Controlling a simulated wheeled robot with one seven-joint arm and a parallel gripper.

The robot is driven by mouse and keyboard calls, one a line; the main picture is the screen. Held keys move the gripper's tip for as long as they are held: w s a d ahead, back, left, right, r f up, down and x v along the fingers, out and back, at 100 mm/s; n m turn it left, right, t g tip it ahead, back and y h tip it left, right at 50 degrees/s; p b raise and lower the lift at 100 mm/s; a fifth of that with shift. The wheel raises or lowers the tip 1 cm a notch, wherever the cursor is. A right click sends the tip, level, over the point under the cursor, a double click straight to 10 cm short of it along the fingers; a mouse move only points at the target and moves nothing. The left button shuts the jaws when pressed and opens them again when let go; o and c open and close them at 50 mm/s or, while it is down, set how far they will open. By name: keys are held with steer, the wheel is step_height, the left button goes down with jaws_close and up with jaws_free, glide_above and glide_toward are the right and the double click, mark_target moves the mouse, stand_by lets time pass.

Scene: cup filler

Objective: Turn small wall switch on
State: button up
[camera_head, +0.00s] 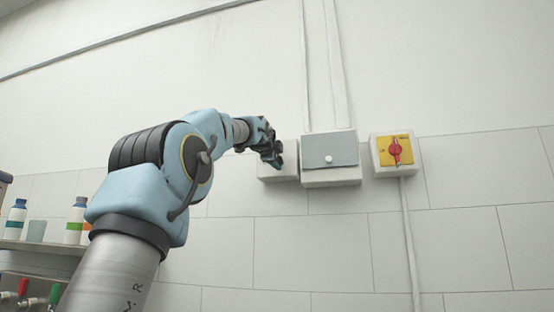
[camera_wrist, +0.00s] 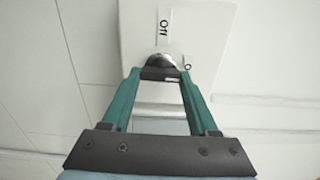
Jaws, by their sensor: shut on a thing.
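The small wall switch is a pale box (camera_head: 283,171) on the wall in the head view, partly covered by my gripper (camera_head: 275,156). In the wrist view its white face (camera_wrist: 110,30) shows an "Off" label (camera_wrist: 165,27) and a dark, shiny rounded knob (camera_wrist: 164,60). My gripper (camera_wrist: 160,73) is shut on the knob, with the fingertips close together at its edge. The fingertips hide part of the knob, so its exact position is hard to tell.
Right of the small switch are a larger grey box (camera_head: 331,149) and a yellow box with a red rotary switch (camera_head: 394,150). Bottles (camera_head: 75,229) stand on a shelf at the lower left. Open tiled wall lies below the boxes.

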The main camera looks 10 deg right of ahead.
steer(key=o, duration=1.4)
steer(key=shift+s, duration=0.1)
steer(key=shift+b+v, duration=3)
steer(key=shift+v, duration=2.35)
